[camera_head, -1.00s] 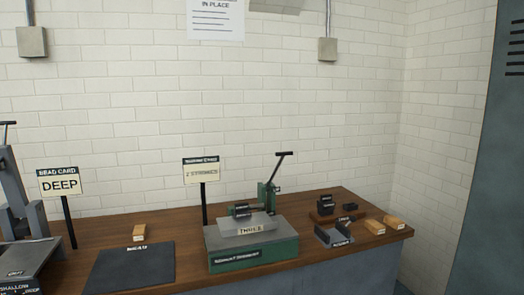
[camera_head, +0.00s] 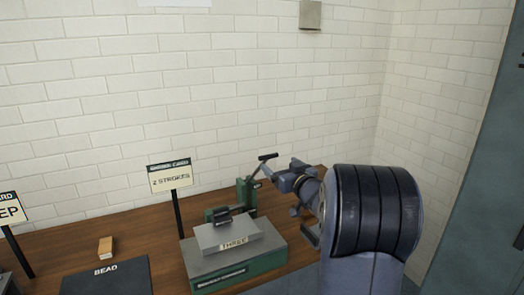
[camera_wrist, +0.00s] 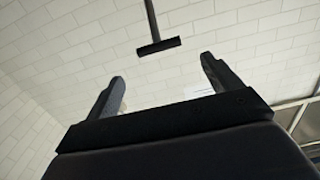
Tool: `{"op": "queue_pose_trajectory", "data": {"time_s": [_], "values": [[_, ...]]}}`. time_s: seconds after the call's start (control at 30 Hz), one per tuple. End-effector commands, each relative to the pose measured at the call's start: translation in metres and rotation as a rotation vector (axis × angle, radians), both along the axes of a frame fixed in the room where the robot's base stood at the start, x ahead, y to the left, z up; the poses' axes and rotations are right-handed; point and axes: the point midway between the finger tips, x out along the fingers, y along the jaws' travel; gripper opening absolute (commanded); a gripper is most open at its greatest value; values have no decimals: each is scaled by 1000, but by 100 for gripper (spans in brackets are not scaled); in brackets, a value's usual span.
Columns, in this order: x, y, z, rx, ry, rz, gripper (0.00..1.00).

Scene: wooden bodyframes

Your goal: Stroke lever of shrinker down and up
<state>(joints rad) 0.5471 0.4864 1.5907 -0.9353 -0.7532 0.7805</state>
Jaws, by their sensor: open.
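The shrinker (camera_head: 246,194) is a green machine with a grey top block on the wooden bench. Its lever (camera_head: 268,157) is raised, tilted up to the right, with a black T-shaped handle. In the wrist view the lever handle (camera_wrist: 158,46) lies ahead of and between my fingertips, apart from them. My gripper (camera_head: 278,178) is open and empty, just right of the lever and a little below its handle; its two fingers (camera_wrist: 163,72) also show in the wrist view. A small dark piece (camera_head: 222,214) sits at the shrinker's jaws.
A card reading "2 STROKES" (camera_head: 170,176) stands on a post left of the shrinker. A black mat marked "BEAD" (camera_head: 108,279) and a wooden block (camera_head: 105,247) lie further left. My arm hides the bench's right end. A brick wall (camera_head: 230,90) stands behind.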

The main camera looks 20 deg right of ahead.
Motion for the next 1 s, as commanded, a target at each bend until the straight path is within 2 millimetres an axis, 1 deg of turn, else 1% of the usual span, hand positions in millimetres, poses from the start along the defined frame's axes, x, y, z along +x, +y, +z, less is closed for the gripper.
{"op": "queue_pose_trajectory", "data": {"time_s": [0.1, 0.3, 0.5, 0.7, 0.93, 1.0], "values": [[22, 2, 1, 0, 1, 2, 85], [58, 3, 1, 1, 1, 0, 85], [82, 4, 1, 0, 1, -1, 85], [90, 3, 0, 0, 1, -3, 85], [90, 3, 0, 0, 1, -3, 85], [90, 3, 0, 0, 1, -3, 81]]}}
